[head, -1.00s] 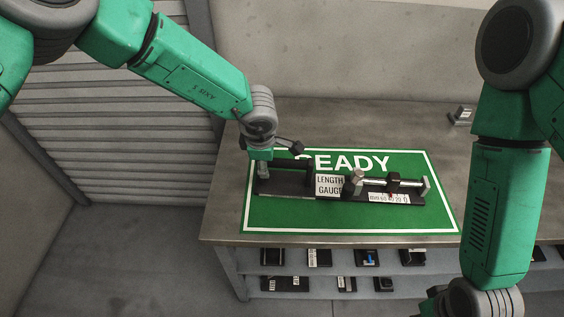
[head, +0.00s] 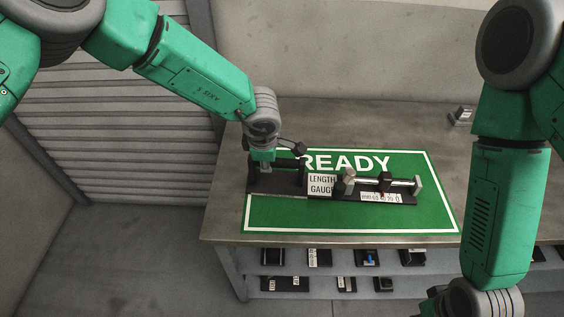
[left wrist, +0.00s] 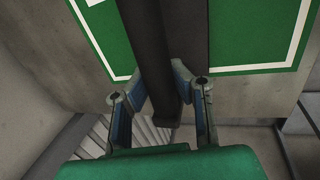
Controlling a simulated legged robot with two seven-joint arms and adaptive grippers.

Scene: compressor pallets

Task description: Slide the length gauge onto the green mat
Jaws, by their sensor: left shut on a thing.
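The length gauge (head: 335,198) is a long dark base with a raised bar, a white label, a scale strip and a metal rod. It lies on the green mat (head: 350,218), its left end at the mat's left white border. My left gripper (head: 264,168) is shut on the dark bar at the gauge's left end. In the left wrist view the fingers (left wrist: 160,88) stand on both sides of the bar (left wrist: 155,50). My right arm comes down at the right; its gripper is out of frame below.
The grey table (head: 350,122) is bare behind the mat, apart from a small metal block (head: 461,116) at the back right. A shelf (head: 325,262) below the front edge holds several small dark parts. A ribbed shutter (head: 120,150) stands to the left.

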